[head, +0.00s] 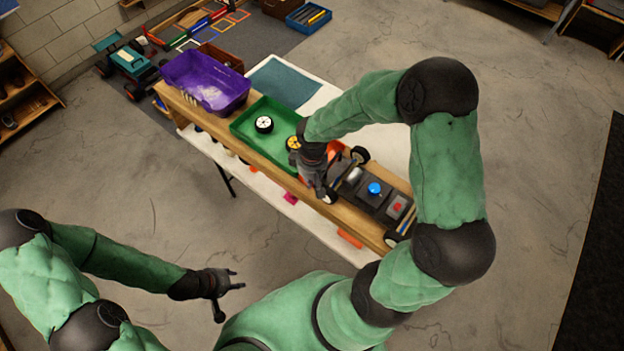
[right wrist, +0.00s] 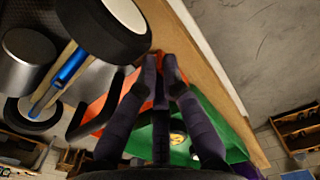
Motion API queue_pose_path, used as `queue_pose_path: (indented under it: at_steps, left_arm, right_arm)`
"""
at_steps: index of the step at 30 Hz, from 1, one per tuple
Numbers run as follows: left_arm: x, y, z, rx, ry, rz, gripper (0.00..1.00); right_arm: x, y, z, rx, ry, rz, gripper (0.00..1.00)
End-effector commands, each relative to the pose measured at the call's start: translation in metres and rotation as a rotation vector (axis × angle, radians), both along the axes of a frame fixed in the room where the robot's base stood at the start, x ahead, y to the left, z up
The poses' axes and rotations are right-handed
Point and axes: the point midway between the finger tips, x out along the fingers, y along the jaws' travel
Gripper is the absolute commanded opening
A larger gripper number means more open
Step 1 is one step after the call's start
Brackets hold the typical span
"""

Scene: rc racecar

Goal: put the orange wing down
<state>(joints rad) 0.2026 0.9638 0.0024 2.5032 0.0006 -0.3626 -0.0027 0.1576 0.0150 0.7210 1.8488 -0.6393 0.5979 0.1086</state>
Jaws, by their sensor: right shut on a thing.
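The orange wing (head: 337,147) shows in part behind my right gripper (head: 316,190), at the left end of the dark racecar (head: 362,198). In the right wrist view the wing (right wrist: 98,118) runs up to the fingertips of my right gripper (right wrist: 161,66), which is shut on it. The wing is beside the car's wheel and blue-and-tan axle; I cannot tell whether it touches the car or the bench. My left gripper (head: 231,298) is open and empty, low at the left, away from the bench. The fingers hide part of the wing.
The car stands on a narrow wooden bench (head: 262,156). A green tray (head: 262,111) holds a white wheel (head: 264,124) and a yellow-centred wheel (head: 293,142). A purple bin (head: 205,84) stands beyond it. A white table (head: 270,205) lies lower, with small pink and orange pieces.

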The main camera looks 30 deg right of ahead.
Motion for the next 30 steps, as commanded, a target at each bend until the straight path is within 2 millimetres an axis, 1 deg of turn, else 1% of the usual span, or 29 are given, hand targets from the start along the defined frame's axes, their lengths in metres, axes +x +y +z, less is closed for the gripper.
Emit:
queue_pose_path:
  at_steps: [4,8,9,18,22,26,30]
  left_arm:
    - [0.0,0.0,-0.001,0.0,0.0,0.0,0.4]
    - [0.0,0.0,-0.005,0.0,0.0,0.0,0.4]
    - [0.0,0.0,-0.004,0.0,0.0,0.0,0.4]
    - [0.0,0.0,-0.003,0.0,0.0,0.0,0.4]
    - [0.0,0.0,0.001,0.0,0.0,0.0,0.4]
    - [0.0,0.0,0.002,0.0,0.0,0.0,0.4]
    - [0.0,0.0,0.004,0.0,0.0,0.0,0.4]
  right_arm:
    - [0.0,0.0,0.0,0.0,0.0,0.0,0.0]
    - [0.0,0.0,-0.004,0.0,0.0,0.0,0.0]
    - [0.0,0.0,-0.003,0.0,0.0,0.0,0.18]
    - [0.0,0.0,-0.002,0.0,0.0,0.0,0.18]
    - [0.0,0.0,0.002,0.0,0.0,0.0,0.18]
    - [0.002,0.0,0.018,-0.002,-0.006,0.0,0.18]
    - [0.002,0.0,0.046,-0.002,-0.006,0.0,0.18]
